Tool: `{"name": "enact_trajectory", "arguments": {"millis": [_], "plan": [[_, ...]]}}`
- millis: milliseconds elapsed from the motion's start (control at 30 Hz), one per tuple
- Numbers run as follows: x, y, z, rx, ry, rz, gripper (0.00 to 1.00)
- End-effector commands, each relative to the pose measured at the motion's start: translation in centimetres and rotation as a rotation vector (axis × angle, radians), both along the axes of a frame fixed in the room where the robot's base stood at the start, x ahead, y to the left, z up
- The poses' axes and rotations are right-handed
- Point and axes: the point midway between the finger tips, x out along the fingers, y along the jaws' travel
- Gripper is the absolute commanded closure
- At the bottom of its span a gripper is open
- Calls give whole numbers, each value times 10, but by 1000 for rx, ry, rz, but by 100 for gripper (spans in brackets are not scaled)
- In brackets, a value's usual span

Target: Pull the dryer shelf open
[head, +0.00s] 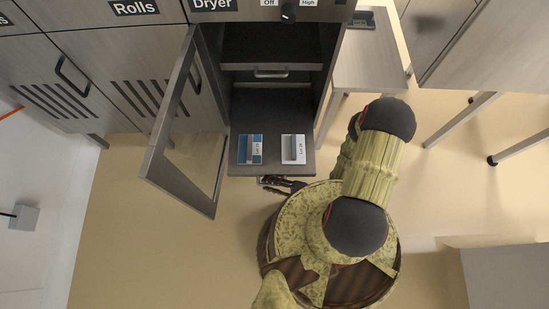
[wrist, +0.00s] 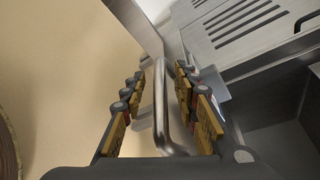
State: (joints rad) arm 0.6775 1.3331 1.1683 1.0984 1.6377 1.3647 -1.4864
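The dryer (head: 270,45) stands open at the top centre of the head view. Its lower dark shelf (head: 272,165) sticks out past the cabinet front and carries a blue pack (head: 249,150) and a white pack (head: 293,149). My gripper (head: 270,184) is at the shelf's front edge, partly covered by my arm. In the wrist view, a metal bar handle (wrist: 161,105) runs between the two fingers of my gripper (wrist: 160,110). The fingers are apart, with a gap visible beside the bar, so it is open around the handle.
The dryer's glass door (head: 183,125) stands swung open to the left of the shelf. An upper shelf with its own handle (head: 271,73) is inside the dryer. A side table (head: 370,65) stands at the right. Floor is clear in front of the door.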

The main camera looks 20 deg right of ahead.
Motion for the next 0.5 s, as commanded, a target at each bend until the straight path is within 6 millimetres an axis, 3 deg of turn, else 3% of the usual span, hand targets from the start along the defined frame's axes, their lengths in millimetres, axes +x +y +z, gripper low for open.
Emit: {"name": "enact_trajectory", "arguments": {"millis": [500], "plan": [[-20,-29,7,0,1,-6,70]]}}
